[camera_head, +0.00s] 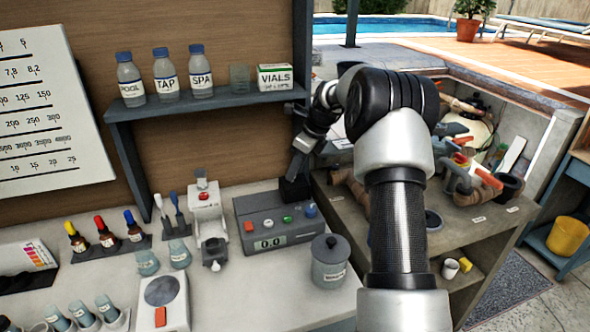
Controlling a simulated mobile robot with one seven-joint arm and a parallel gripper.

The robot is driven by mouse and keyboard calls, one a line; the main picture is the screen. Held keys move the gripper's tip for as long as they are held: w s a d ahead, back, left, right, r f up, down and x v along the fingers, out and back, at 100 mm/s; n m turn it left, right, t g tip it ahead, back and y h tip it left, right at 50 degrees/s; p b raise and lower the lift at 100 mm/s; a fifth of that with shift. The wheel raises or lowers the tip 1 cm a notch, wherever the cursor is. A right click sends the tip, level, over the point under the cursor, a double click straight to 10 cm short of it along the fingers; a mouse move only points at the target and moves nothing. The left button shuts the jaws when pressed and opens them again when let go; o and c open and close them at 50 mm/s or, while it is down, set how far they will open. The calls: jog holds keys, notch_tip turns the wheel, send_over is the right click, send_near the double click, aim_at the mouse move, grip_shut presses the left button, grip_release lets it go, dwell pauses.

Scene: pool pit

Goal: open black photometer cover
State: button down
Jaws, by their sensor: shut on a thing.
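The photometer (272,228) is a dark grey box with a 0.0 display, a red button, a green button and a blue knob, standing on the counter. Its black cover (295,189) shows as a dark block at the box's back right corner. My gripper (298,167) reaches down from above and is shut on the top of the cover. The fingers are small and dark here, and my arm comes in from the right. I cannot tell how far the cover is tilted or whether the well under it is exposed.
A lidded grey jar (331,264) stands just right of the photometer, and a white dispenser (208,222) stands to its left. A wall shelf (205,104) with bottles and a vials box (275,77) overhangs close to my gripper. Pipe fittings (475,180) crowd the right bench.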

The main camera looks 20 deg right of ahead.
jog(key=a+p, duration=0.2)
jog(key=a, duration=0.8)
jog(key=shift+a, duration=0.15)
jog(key=c, duration=1.6)
grip_release()
jog(key=v, duration=1.7)
jog(key=shift+s+r, duration=0.1)
jog(key=shift+r, duration=0.15)
